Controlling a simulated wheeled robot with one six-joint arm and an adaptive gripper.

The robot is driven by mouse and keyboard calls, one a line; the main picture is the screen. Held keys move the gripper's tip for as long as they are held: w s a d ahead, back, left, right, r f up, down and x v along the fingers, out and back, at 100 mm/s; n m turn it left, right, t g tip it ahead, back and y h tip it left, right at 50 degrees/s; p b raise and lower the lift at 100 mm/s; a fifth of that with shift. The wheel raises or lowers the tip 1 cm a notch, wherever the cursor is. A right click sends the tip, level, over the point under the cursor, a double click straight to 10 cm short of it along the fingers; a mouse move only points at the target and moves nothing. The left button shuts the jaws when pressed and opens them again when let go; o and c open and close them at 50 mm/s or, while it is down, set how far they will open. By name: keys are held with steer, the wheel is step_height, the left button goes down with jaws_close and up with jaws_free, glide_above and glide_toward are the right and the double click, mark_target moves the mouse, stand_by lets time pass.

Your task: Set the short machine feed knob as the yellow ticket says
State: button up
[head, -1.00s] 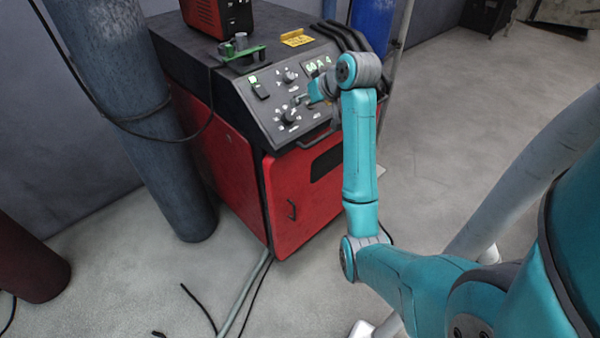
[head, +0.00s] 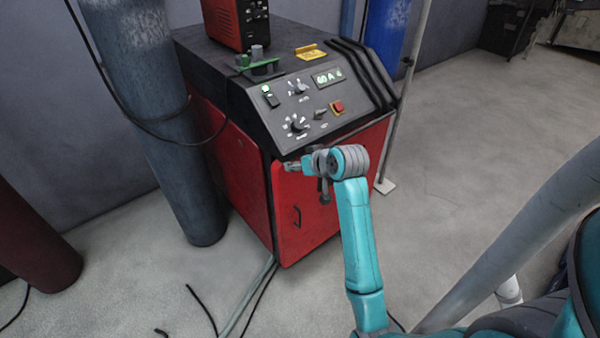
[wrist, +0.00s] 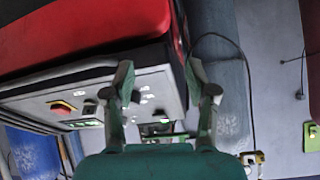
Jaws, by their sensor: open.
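A red and black machine (head: 240,150) stands in the middle of the head view with a sloped control panel. The panel has an upper dial knob (head: 298,88), a lower dial knob (head: 297,125) and a grey pointed knob (head: 320,114). Their labels are too small to read, so I cannot tell which is the feed knob. A yellow ticket (head: 311,53) lies on the machine's top; its writing is unreadable. My gripper (head: 290,166) is in front of the panel's lower edge, apart from the knobs. In the wrist view its fingers (wrist: 160,75) are spread and empty, partly covering the panel.
A smaller red and black unit (head: 236,22) stands on top, near a green clamp-like piece (head: 258,65). The panel also has a lit display (head: 328,78), a green-lit switch (head: 270,96) and a red button (head: 338,107). A blue-grey cylinder (head: 165,140) stands left.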

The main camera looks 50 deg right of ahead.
steer(key=shift+s+a+f, duration=0.2)
steer(key=shift+a+f, duration=0.45)
steer(key=shift+a, duration=0.05)
steer(key=s+a+f+t, duration=0.1)
steer(key=s+a+f, duration=0.4)
steer(key=a, duration=0.2)
steer(key=s+a+f+n, duration=0.1)
steer(key=s+a+f, duration=0.3)
steer(key=a, duration=0.3)
steer(key=s+a+f+t, duration=0.1)
steer(key=s+a+f, duration=0.4)
steer(key=a, duration=0.2)
steer(key=s+a+r+n+t+y, duration=0.1)
steer(key=s+a+r, duration=0.2)
steer(key=s, duration=0.4)
steer(key=s+a+r+n+y, duration=0.1)
steer(key=s+a+r+n, duration=0.1)
steer(key=s+a, duration=0.3)
steer(key=s+a+r+n+t+y, duration=0.1)
steer(key=s+a+r, duration=0.2)
steer(key=s, duration=0.8)
steer(key=shift+a+r+t, duration=0.3)
steer(key=shift+a+r, duration=0.1)
steer(key=shift+r, duration=0.3)
steer(key=shift+s, duration=0.1)
